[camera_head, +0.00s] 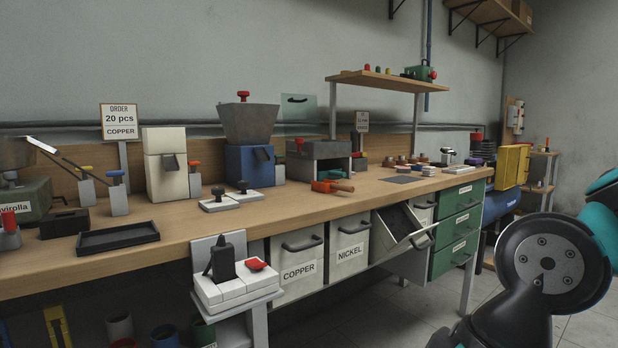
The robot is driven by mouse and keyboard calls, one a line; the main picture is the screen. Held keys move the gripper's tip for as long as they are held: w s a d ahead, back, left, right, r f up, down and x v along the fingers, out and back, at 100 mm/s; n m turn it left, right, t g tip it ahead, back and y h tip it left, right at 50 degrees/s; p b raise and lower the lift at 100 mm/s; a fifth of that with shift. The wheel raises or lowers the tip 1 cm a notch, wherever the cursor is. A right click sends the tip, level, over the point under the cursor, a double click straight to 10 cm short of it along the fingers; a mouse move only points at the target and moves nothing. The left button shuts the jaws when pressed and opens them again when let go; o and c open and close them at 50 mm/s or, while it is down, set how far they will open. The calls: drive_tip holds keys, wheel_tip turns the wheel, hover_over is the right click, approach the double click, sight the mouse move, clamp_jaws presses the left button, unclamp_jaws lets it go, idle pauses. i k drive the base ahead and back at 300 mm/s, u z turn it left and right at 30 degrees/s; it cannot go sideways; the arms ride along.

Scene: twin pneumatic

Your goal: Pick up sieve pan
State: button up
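No thing is labelled sieve pan, and I cannot tell for sure which one it is. A grey pan-like bowl (14,152) is cut by the left picture edge, above a green machine (28,199). A long bar slants down to the right beside the bowl. A shallow dark rectangular tray (118,236) lies flat and empty near the bench's front edge at the left. My arm's dark and teal links show at the lower right, apart from the bench things. My gripper is not in view.
The wooden bench (385,188) runs along the wall. A hopper (248,122) on a blue base stands at its middle. Under it hang bins marked COPPER (298,262) and NICKEL (348,243), with another bin tilted open (402,228). A small stand (236,285) juts out in front. Open floor lies at the right.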

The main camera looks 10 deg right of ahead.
sight(331, 173)
drive_tip(key=z, duration=1.1)
drive_tip(key=i, duration=1.8)
drive_tip(key=u, duration=2.05)
